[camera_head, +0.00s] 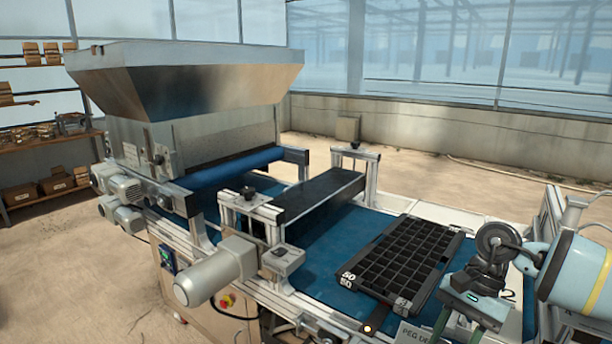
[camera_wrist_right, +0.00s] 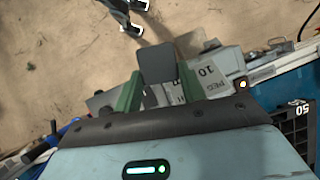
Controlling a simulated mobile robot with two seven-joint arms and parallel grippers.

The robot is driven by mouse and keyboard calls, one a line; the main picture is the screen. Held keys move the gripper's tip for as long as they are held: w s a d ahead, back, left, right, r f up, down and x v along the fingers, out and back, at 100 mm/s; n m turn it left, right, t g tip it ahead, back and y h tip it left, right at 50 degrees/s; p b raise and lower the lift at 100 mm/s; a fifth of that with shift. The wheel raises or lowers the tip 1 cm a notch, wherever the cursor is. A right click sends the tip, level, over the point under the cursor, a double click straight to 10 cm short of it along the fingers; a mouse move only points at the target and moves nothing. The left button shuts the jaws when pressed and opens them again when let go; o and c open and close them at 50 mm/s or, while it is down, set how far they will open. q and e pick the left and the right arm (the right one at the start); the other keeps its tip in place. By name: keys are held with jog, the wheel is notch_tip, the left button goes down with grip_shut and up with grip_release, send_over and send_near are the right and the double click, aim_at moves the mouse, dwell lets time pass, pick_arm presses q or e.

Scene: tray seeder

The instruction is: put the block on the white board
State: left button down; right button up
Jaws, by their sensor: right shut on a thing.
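My right gripper (camera_head: 460,328) reaches in from the right at the front of the machine, pointing down. In the right wrist view its green fingers (camera_wrist_right: 158,88) are shut on a dark grey block (camera_wrist_right: 157,62). The block's lower end is hidden in the head view. My left gripper is not in the head view.
A black cell tray (camera_head: 450,262) marked 50 lies on the blue belt (camera_head: 335,250), left of my right gripper. A grey plate lettered PEG DE (camera_head: 407,334) is at the front edge. A motor (camera_head: 212,275) juts out left. A metal hopper (camera_head: 190,75) stands behind.

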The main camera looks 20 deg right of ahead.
jog(key=w+a+r+n+g+h, duration=0.25)
jog(key=a+n+h, duration=0.25)
jog(key=a+n, duration=0.85)
jog(key=s+a+f, duration=0.1)
jog(key=s+f, duration=0.2)
jog(key=f, duration=0.7)
jog(key=s+a+f+m, duration=0.1)
jog(key=s+f, duration=0.3)
jog(key=f, duration=0.5)
jog(key=shift+f, duration=0.35)
